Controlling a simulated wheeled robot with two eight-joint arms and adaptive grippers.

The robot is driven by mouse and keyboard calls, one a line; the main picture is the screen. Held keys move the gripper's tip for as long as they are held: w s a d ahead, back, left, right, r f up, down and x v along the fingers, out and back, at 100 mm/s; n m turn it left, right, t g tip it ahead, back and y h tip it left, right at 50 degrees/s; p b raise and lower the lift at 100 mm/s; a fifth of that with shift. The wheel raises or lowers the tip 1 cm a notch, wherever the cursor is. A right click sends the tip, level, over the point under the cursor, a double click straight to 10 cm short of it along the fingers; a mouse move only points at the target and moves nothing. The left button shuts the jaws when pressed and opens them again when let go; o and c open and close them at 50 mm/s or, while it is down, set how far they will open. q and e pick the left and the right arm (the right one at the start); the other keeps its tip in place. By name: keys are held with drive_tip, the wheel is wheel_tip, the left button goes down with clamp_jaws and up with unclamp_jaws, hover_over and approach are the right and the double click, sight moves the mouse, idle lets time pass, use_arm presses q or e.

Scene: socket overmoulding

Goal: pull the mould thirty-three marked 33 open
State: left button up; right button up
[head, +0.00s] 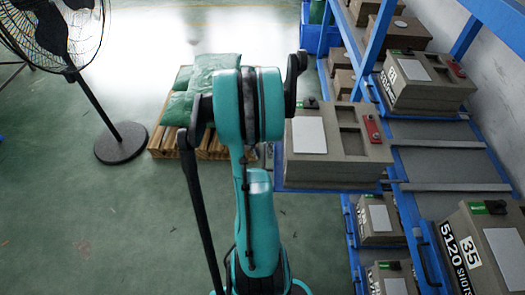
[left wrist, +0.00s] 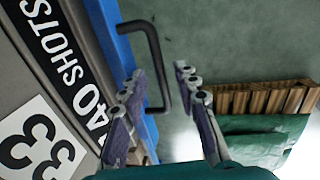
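The mould thirty-three (head: 340,160) is a grey-brown block on a blue tray that sticks out of the rack into the aisle. In the left wrist view its side shows the white label 33 (left wrist: 40,145), upside down, and part of a black strip reading "40 SHOTS". A black bar handle (left wrist: 157,60) stands out from the tray's blue edge (left wrist: 128,60). My left gripper (left wrist: 165,82) is open, its fingers apart on either side of the handle's lower end; I cannot tell if they touch it. In the head view my teal arm hides that gripper and the handle. My right gripper is not in view.
Bare rails (head: 445,160) lie behind the pulled-out tray. Mould 35 (head: 490,250) and other moulds stand in the blue rack. A pallet with green sacks (head: 190,85) and a black fan (head: 120,140) stand left. The green floor between is clear.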

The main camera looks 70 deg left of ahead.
use_arm(q)
wheel_tip(320, 180, up, 12)
drive_tip(key=s, duration=0.2)
drive_tip(key=shift+a, duration=0.4)
drive_tip(key=shift+f, duration=0.1)
